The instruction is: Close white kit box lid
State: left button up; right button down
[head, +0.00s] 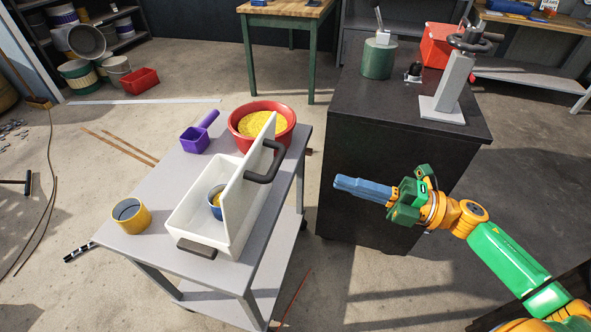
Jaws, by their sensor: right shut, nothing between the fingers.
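The white kit box (182,218) sits on a grey table, with a dark handle on its near end. Its white lid (240,195) stands raised along the box's right side, with a dark handle (266,165) on its outer face. A blue cup (215,200) with something yellow in it is inside the box, partly hidden by the lid. My right gripper (340,184) is shut and empty, to the right of the table and apart from the lid, pointing left. My left gripper is not in view.
On the grey table (165,180) stand a red bowl (290,117) of yellow grains, a purple scoop (195,140) and a yellow cup (131,216). A black cabinet (350,140) with a press on top stands behind my right gripper. Open floor lies between table and arm.

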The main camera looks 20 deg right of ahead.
aim_at(281, 164)
jog(key=p+x, duration=0.1)
jog(key=x, duration=0.9)
jog(key=shift+p, duration=0.35)
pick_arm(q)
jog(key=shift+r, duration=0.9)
pick_arm(e)
jog(key=shift+d, duration=0.1)
